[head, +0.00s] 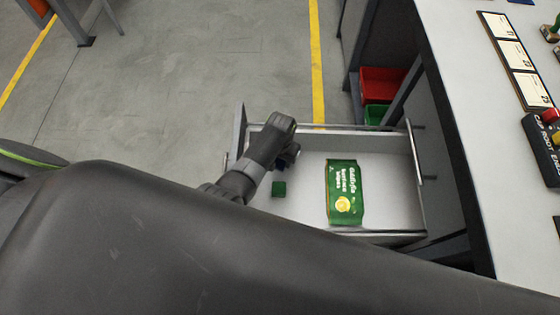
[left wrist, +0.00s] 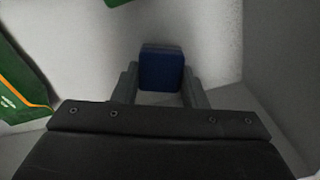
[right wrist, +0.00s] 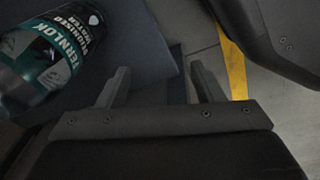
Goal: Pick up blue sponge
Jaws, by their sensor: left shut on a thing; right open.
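The blue sponge (left wrist: 161,68) shows in the left wrist view as a dark blue block between the two fingers of my left gripper (left wrist: 160,88). The fingers are shut on its sides. In the head view my left gripper (head: 284,160) is inside the open drawer (head: 398,150), towards its left side, and mostly hides the sponge. I cannot tell whether the sponge touches the drawer floor. My right gripper (right wrist: 161,78) is open and empty in the right wrist view and is not made out in the head view.
A white worktop (head: 465,130) stands right. Red (head: 382,84) and green bins are beyond. A bottle (right wrist: 48,55) is near my right gripper.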

